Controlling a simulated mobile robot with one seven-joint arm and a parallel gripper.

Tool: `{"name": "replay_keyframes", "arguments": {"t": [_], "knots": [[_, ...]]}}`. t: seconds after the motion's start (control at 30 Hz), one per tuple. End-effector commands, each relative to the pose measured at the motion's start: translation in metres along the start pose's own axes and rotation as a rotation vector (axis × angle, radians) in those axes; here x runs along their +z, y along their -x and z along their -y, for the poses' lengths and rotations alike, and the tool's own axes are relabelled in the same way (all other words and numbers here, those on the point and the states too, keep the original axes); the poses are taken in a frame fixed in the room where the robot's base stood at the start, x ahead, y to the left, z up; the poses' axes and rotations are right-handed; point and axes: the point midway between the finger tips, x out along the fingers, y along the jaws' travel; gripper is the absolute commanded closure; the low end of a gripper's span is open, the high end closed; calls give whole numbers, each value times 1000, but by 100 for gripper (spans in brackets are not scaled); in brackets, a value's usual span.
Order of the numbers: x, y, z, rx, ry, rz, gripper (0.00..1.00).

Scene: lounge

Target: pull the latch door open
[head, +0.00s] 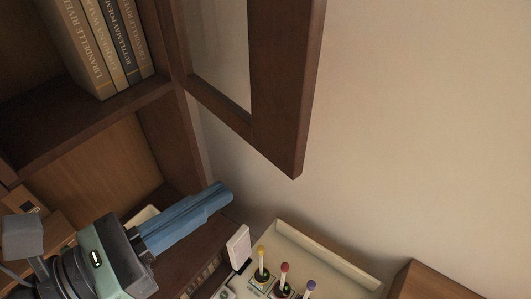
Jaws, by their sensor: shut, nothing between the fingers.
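A dark brown wood-framed door (284,90) with a pale, glass-like pane (222,50) is at the top middle of the head view. It stands swung out from the right side of the bookcase (85,125), whose shelves are uncovered beside it. No latch or handle can be made out on the part of the door in view, and its top is cut off. My gripper (226,191), with blue fingers, is at the lower left. Its fingers are together and empty, pointing up and right, below the door's lower edge and apart from it in the picture.
Several books (105,45) stand on the upper shelf. At the bottom is a cream panel (330,262) with several colored-knob levers (285,275), and a small white block (239,248) near my fingers. A brown wooden piece (430,284) is at lower right. Bare wall fills the right.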

Motion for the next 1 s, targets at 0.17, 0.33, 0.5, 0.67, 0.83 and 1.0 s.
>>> {"name": "replay_keyframes", "arguments": {"t": [0.17,0.33,0.5,0.67,0.83,1.0], "knots": [[2,-39,1,-5,2,0,100],[2,-66,1,-2,0,0,100],[1,-80,0,0,0,0,100],[0,-83,0,0,-1,-1,100],[0,-83,0,1,-1,0,100],[3,-88,1,-2,2,1,100]]}}
